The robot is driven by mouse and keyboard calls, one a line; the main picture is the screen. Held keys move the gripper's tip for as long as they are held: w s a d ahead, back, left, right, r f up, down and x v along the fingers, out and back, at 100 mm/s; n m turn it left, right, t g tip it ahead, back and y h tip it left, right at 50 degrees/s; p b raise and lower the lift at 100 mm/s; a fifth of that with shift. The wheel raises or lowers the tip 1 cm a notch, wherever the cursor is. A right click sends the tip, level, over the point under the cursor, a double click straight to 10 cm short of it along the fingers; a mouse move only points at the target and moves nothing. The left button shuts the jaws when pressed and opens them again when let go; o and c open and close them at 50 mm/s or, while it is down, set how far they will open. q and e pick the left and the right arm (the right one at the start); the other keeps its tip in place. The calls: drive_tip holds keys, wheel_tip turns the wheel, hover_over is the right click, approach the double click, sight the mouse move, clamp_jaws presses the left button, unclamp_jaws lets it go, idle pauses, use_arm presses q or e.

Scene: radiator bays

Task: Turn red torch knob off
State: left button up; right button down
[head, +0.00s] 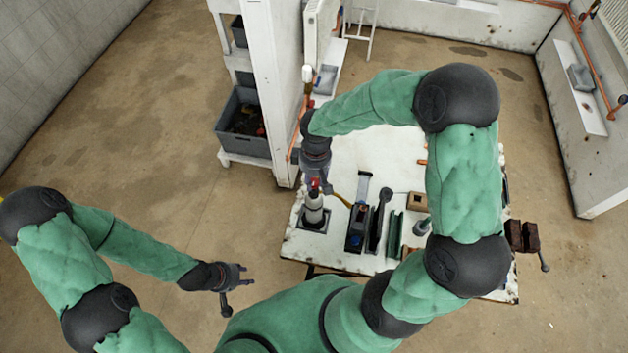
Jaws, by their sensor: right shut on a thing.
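The torch (314,209), a pale canister with a dark base, stands upright at the left side of the white worktable (348,150). Its red knob (313,184) shows at the top, just below my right gripper (317,186). My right gripper points down from above and is shut on the red knob; its fingers partly hide the knob. A brass-coloured nozzle (341,200) reaches out to the right of the torch top. My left gripper (238,290) is apart from the table, above the floor at lower left, with its fingers spread and nothing between them.
A blue-and-black tool (356,228), dark bars and a small wooden box (417,201) lie right of the torch. A white post (273,90) and a shelf with a grey crate (238,138) stand behind at left. Open floor (130,130) lies to the left.

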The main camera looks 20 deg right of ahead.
sight(315, 180)
idle(0.3)
drive_tip(key=c, duration=0.9)
unclamp_jaws()
drive_tip(key=r, duration=1.2)
drive_tip(key=shift+w+d, duration=0.1)
drive_tip(key=shift+d, duration=0.15)
